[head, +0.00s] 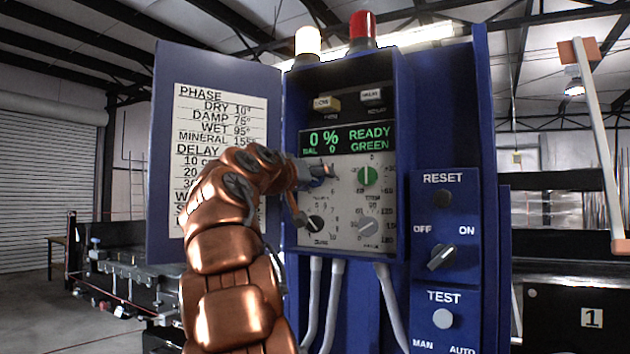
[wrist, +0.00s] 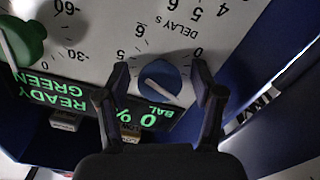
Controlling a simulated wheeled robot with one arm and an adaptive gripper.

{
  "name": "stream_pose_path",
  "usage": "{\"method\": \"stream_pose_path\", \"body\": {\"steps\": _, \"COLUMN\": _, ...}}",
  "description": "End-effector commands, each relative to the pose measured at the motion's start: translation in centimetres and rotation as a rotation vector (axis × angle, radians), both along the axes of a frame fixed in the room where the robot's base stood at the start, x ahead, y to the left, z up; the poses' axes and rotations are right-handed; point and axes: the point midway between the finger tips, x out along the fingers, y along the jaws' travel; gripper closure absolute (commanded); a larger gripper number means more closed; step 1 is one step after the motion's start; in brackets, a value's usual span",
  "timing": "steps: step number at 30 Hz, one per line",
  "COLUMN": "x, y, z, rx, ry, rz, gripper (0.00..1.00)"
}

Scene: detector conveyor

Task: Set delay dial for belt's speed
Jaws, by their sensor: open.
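The blue delay dial (wrist: 165,80) shows in the wrist view, with "DELAY s" printed beside it and 0 and 5 on its scale. A pale pointer line runs across its face. My gripper (wrist: 158,72) is open, one finger on each side of the dial; I cannot tell whether either finger touches it. In the head view my gripper (head: 322,172) is at the panel's upper left and largely hides this dial. The display (head: 345,139) reads 0 %, BAL 0, READY, GREEN. A placard (head: 215,105) lists phase and delay values; my arm covers its lower right.
A green knob (head: 368,176), a black knob (head: 317,224) and a grey knob (head: 368,226) sit close around the dial. The open door carrying the placard stands left. RESET (head: 442,199), an OFF/ON switch (head: 442,257) and TEST (head: 443,318) are at right. Cables hang below.

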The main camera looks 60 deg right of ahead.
Motion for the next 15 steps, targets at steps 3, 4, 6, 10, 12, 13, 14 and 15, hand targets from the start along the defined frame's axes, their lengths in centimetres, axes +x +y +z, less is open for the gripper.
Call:
{"method": "stream_pose_path", "body": {"steps": 3, "x": 0.0, "y": 0.8, "z": 0.1, "rx": -0.001, "ry": 0.000, "rz": 0.001, "gripper": 0.33}}
{"method": "stream_pose_path", "body": {"steps": 4, "x": -0.1, "y": 1.0, "z": 0.1, "rx": -0.001, "ry": 0.000, "rz": 0.001, "gripper": 0.33}}
{"method": "stream_pose_path", "body": {"steps": 6, "x": -0.1, "y": 1.8, "z": 0.1, "rx": -0.001, "ry": 0.001, "rz": 0.000, "gripper": 0.33}}
{"method": "stream_pose_path", "body": {"steps": 10, "x": -0.2, "y": 3.4, "z": 0.1, "rx": -0.002, "ry": 0.001, "rz": 0.001, "gripper": 0.33}}
{"method": "stream_pose_path", "body": {"steps": 12, "x": -0.2, "y": 4.5, "z": 0.1, "rx": -0.002, "ry": 0.001, "rz": 0.002, "gripper": 0.33}}
{"method": "stream_pose_path", "body": {"steps": 13, "x": -0.2, "y": 4.9, "z": 0.1, "rx": -0.001, "ry": 0.000, "rz": 0.002, "gripper": 0.33}}
{"method": "stream_pose_path", "body": {"steps": 14, "x": -0.3, "y": 5.3, "z": 0.1, "rx": -0.001, "ry": 0.000, "rz": 0.002, "gripper": 0.33}}
{"method": "stream_pose_path", "body": {"steps": 15, "x": -0.4, "y": 5.9, "z": 0.1, "rx": -0.002, "ry": 0.000, "rz": 0.001, "gripper": 0.33}}
